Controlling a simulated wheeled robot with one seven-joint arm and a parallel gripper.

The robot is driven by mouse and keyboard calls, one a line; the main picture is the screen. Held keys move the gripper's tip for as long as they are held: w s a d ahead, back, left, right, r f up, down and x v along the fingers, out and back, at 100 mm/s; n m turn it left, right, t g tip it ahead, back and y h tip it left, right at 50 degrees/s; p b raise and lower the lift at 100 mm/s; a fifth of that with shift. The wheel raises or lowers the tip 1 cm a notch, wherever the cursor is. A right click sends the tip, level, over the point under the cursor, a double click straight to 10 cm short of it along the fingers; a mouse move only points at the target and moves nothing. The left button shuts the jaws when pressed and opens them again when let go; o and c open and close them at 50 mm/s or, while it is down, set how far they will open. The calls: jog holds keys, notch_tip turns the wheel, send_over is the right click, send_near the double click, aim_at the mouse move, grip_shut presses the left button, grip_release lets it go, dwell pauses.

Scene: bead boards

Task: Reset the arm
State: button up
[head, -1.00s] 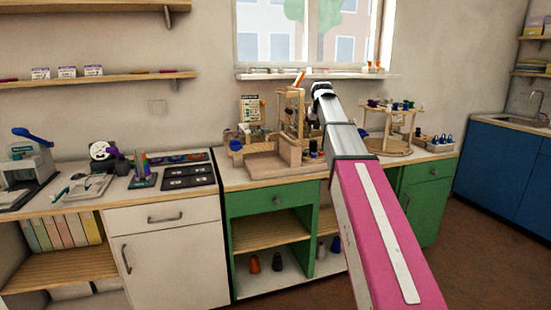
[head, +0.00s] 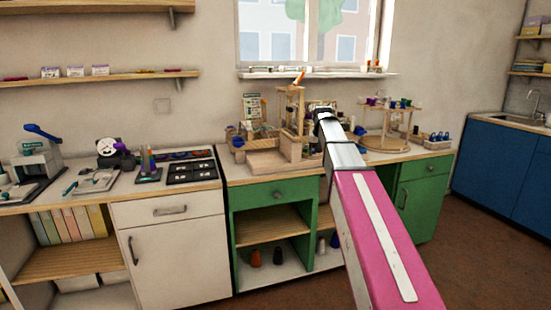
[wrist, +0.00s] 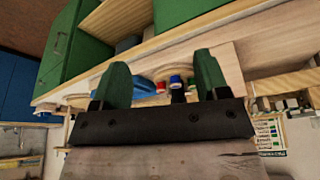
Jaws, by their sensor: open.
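My arm reaches forward over the counter in the head view, with its pink link in front and the grey wrist end beyond it. My gripper (wrist: 158,82) shows in the wrist view with two green fingers set wide apart and nothing held between them. Past the fingers are small red, blue and dark items (wrist: 177,84) near the wooden counter edge. In the head view the gripper's fingers are hidden behind the arm's end.
A wooden stepped stand (head: 276,160) is left of my arm on the green cabinet's counter (head: 236,177). A round wooden rack (head: 386,143) with coloured pieces stands to the right. A black tray (head: 191,171) lies further left. A window sill (head: 320,75) is behind.

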jog(key=s+f+g, duration=0.2)
jog(key=s+f, duration=1.3)
jog(key=f, duration=0.3)
jog(key=s+f+g, duration=0.1)
jog(key=s+f, duration=1.4)
jog(key=f, duration=0.3)
jog(key=shift+d+f+n+g, duration=0.15)
jog(key=shift+f+n+g, duration=0.2)
jog(key=shift+n+g, duration=0.05)
jog(key=shift+s, duration=0.1)
